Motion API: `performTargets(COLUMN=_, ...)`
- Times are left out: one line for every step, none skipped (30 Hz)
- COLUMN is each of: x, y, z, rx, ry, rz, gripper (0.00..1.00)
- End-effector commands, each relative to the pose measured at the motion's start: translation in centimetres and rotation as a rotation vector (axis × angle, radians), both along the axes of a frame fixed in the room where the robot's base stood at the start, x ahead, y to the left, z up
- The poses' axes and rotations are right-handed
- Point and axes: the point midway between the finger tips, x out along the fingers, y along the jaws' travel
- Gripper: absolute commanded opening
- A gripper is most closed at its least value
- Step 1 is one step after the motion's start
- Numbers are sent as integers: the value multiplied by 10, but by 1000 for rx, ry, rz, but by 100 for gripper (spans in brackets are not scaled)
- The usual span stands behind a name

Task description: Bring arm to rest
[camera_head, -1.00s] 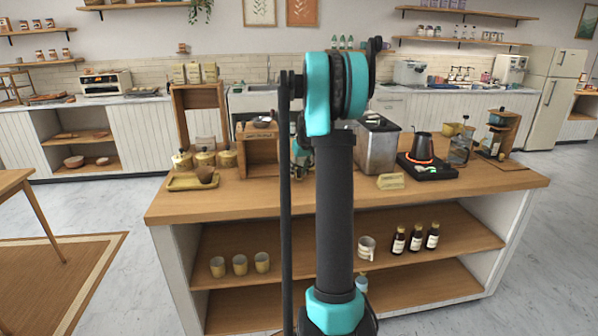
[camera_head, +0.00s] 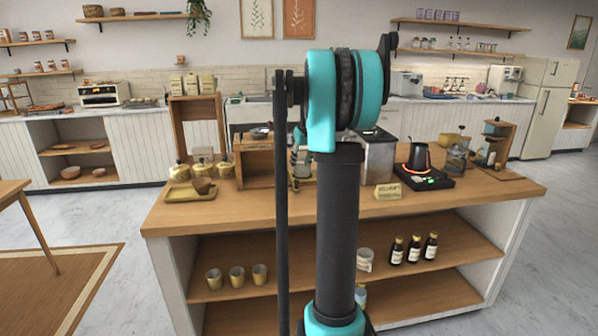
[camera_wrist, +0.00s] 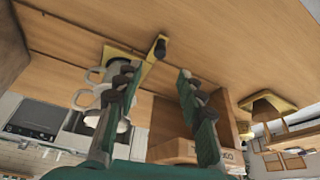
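My arm stands upright in the middle of the head view, with a black link (camera_head: 338,220) and a teal upper joint (camera_head: 322,100). It is in front of the wooden coffee cart (camera_head: 225,214) and hides part of it. My gripper is largely hidden behind the arm in the head view. In the wrist view my gripper (camera_wrist: 157,74) has its two green and dark fingers apart, with nothing held between them. White cups (camera_wrist: 98,76) show beyond the left finger, near a yellowish holder (camera_wrist: 122,54).
A black kettle (camera_head: 419,158) and a dark bottle (camera_head: 397,251) with others stand right of the arm, on the cart top and shelf. Yellowish cups (camera_head: 237,276) stand on the shelf at left. A wooden table (camera_head: 14,190) is at far left. Floor is clear beside the cart.

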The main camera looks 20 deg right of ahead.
Motion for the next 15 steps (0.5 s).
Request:
performTargets(x=-2, y=0, z=4, rx=0, ry=0, rz=0, gripper=39)
performTargets(x=-3, y=0, z=6, rx=0, ry=0, rz=0, gripper=39)
performTargets(x=-4, y=0, z=8, rx=0, ry=0, rz=0, gripper=39)
performTargets(x=-4, y=0, z=9, rx=0, ry=0, rz=0, gripper=39)
performTargets(x=-4, y=0, z=9, rx=0, ry=0, rz=0, gripper=39)
performTargets(x=-4, y=0, z=10, rx=0, ry=0, rz=0, gripper=39)
performTargets(x=-4, y=0, z=10, rx=0, ry=0, rz=0, gripper=39)
performTargets(x=-4, y=0, z=10, rx=0, ry=0, rz=0, gripper=39)
performTargets(x=-4, y=0, z=10, rx=0, ry=0, rz=0, gripper=39)
performTargets(x=-4, y=0, z=10, rx=0, ry=0, rz=0, gripper=39)
performTargets(x=-4, y=0, z=10, rx=0, ry=0, rz=0, gripper=39)
performTargets(x=-4, y=0, z=10, rx=0, ry=0, rz=0, gripper=39)
performTargets(x=-4, y=0, z=10, rx=0, ry=0, rz=0, gripper=39)
performTargets(x=-4, y=0, z=10, rx=0, ry=0, rz=0, gripper=39)
performTargets(x=-4, y=0, z=10, rx=0, ry=0, rz=0, gripper=39)
